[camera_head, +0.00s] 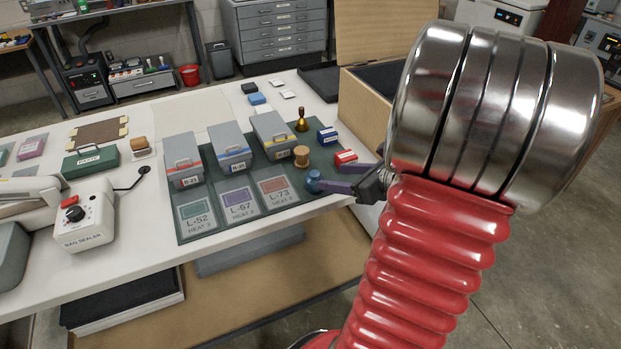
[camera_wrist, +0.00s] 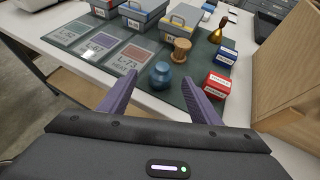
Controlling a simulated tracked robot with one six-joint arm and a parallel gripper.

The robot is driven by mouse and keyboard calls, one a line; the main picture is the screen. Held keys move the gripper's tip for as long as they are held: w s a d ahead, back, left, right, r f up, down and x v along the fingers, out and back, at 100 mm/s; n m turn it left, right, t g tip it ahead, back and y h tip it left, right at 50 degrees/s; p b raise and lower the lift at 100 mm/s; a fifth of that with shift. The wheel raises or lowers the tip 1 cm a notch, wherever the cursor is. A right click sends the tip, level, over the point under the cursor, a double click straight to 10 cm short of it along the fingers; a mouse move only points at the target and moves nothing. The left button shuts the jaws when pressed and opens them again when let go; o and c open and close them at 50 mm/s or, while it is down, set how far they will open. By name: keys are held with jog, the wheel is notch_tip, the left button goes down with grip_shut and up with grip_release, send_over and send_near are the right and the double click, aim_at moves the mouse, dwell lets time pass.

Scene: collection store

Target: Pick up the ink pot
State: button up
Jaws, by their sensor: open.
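The likely ink pot is a small round blue pot (camera_head: 314,182) standing upright near the front right corner of the dark green mat (camera_head: 262,176). The blue pot also shows in the wrist view (camera_wrist: 160,76), centred in the gap between my fingertips. My gripper (camera_head: 332,178) comes in from the right, its purple fingers open and empty. In the wrist view the gripper (camera_wrist: 160,85) has one finger on each side of the pot's outline. I cannot tell how far the pot lies between the fingers; no contact shows.
A wooden spool-like stamp (camera_head: 301,156) stands just behind the pot. Red (camera_head: 345,157) and blue (camera_head: 327,135) small boxes and a brass bell (camera_head: 301,120) are close by. Grey lidded boxes (camera_head: 229,147) and labelled cards (camera_head: 238,204) lie left. A wooden crate (camera_head: 368,110) stands at right.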

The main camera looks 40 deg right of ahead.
aim_at(315, 175)
dwell(0.3)
jog(key=x, duration=0.8)
jog(key=shift+a+f, duration=0.1)
jog(key=shift+w+f, duration=0.1)
jog(key=shift+w, duration=0.15)
jog(key=shift+w, duration=0.1)
jog(key=shift+d+x, duration=0.2)
jog(key=shift+x, duration=2.35)
jog(key=shift+c, duration=0.3)
jog(key=c, duration=1.1)
